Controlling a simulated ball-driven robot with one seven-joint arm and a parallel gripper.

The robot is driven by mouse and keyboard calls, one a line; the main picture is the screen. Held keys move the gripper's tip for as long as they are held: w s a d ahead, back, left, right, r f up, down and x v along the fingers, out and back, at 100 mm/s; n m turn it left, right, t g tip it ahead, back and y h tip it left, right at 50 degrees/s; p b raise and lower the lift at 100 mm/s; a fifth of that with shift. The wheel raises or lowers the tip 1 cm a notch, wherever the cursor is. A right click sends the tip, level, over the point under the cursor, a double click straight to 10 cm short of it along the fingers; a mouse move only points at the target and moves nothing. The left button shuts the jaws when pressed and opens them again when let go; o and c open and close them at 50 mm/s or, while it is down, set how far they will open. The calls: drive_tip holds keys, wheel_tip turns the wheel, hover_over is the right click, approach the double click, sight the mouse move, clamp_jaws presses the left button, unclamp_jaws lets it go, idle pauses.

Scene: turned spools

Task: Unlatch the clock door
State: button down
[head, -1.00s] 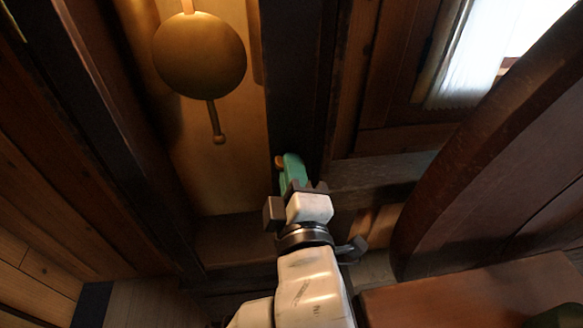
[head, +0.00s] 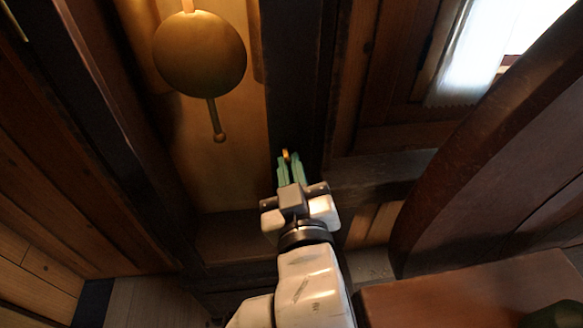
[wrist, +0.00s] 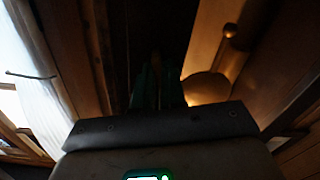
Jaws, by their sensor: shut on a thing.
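The tall clock's door shows as a dark wooden upright (head: 296,80) to the right of a brass pendulum (head: 200,55). A small brass latch (head: 286,155) sits low on that upright. My gripper (head: 288,162) has its two green fingers on either side of the latch, shut on it, with the latch's tip showing between the fingertips. The pendulum disc shows in part in the wrist view (wrist: 206,88).
A curved dark wooden piece (head: 470,150) rises at the right, above a reddish-brown wooden surface (head: 470,295). A bright window with a pale curtain (head: 465,60) is at the upper right. Wooden planks (head: 50,190) line the left.

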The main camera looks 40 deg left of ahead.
drive_tip(key=shift+f+m, duration=0.1)
drive_tip(key=shift+m, duration=1.6)
drive_tip(key=c, duration=1.2)
unclamp_jaws()
drive_tip(key=b+v, duration=0.1)
drive_tip(key=v, duration=0.9)
drive_tip(key=shift+s+d, duration=0.25)
drive_tip(key=shift+s, duration=0.05)
